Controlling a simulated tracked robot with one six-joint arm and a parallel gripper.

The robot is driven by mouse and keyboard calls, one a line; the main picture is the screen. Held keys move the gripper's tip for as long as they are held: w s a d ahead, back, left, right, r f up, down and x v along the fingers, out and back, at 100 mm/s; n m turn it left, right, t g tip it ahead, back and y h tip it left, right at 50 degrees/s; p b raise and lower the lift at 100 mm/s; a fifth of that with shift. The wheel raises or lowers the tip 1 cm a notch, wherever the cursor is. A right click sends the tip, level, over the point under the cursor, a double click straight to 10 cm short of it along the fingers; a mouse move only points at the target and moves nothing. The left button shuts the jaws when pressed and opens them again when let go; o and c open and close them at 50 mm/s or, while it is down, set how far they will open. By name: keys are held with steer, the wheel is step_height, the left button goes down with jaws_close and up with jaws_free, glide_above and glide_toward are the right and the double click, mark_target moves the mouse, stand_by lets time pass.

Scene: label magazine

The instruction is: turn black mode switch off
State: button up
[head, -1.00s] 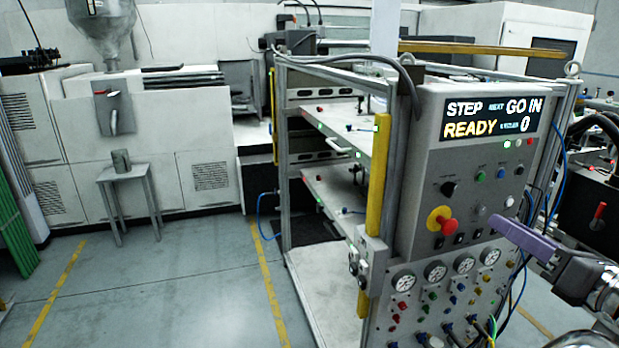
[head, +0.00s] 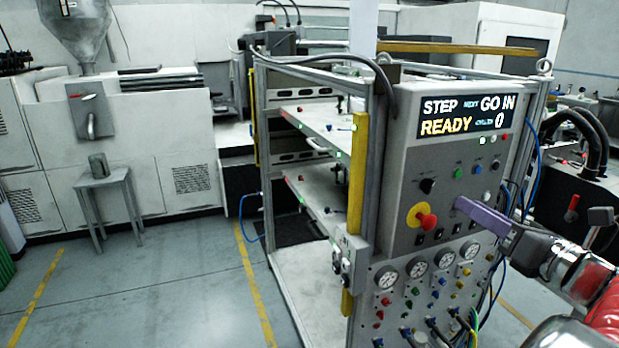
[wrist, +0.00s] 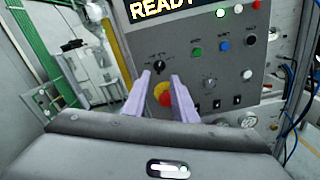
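My gripper (head: 461,203) has purple fingers and is in front of the panel's lower right part in the head view. In the wrist view its two fingers (wrist: 160,75) stand apart with nothing between them; the red button with its yellow ring (wrist: 163,95) shows behind the gap. The switch's exact pointer direction is too small to tell.
The red emergency button (head: 427,221) sticks out below the switch. Green (head: 460,173), blue and white buttons sit to its right, and small black switches (head: 437,234) below. The display (head: 465,116) reads STEP, READY, GO IN. Gauges and hoses (head: 440,325) are lower down.

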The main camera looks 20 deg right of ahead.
mark_target(433, 184)
steer(key=shift+w+a, duration=0.15)
steer(key=shift+w, duration=4.75)
jaws_close()
